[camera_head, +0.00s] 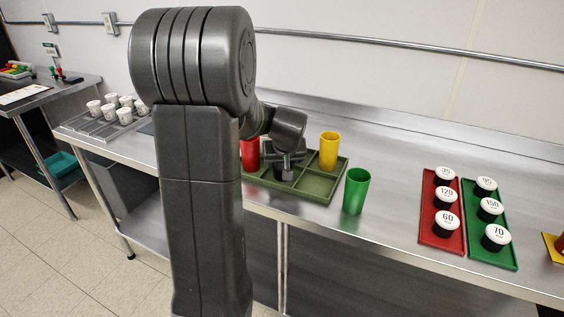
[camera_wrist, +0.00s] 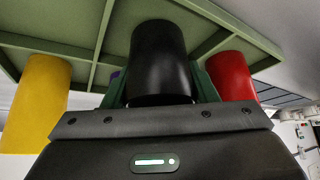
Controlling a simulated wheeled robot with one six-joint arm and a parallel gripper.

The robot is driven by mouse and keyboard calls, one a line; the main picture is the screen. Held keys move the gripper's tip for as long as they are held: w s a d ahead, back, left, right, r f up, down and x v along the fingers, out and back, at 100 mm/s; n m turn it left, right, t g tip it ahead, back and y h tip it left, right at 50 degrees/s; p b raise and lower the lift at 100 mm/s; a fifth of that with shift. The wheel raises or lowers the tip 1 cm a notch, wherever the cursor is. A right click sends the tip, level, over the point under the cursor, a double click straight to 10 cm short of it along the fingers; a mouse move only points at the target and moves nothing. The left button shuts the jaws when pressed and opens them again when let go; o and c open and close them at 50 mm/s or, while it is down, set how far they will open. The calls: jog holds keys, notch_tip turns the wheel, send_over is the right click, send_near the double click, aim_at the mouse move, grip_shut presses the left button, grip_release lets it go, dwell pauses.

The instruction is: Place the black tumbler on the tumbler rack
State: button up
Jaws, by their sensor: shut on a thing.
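The black tumbler (camera_wrist: 158,60) is between the fingers of my gripper (camera_wrist: 155,98), which is shut on it. The wrist view looks upside down, and the tumbler's far end shows against a compartment of the green tumbler rack (camera_wrist: 100,25). A yellow tumbler (camera_head: 329,151) and a red tumbler (camera_head: 250,153) stand in the rack, on either side of my gripper.
A green tumbler (camera_head: 356,191) stands on the steel counter just right of the rack. Further right are a red tray (camera_head: 427,222) and a green tray (camera_head: 491,250) with lidded black cups. White cups (camera_head: 110,111) stand on a grey rack at left.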

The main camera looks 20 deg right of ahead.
jog(key=o, duration=1)
jog(key=shift+f, duration=0.1)
jog(key=shift+c, duration=0.2)
jog(key=shift+r, duration=0.3)
jog(key=v, duration=1.1)
jog(key=shift+s+r, duration=0.2)
jog(key=shift+r, duration=0.1)
jog(key=shift+a, duration=0.1)
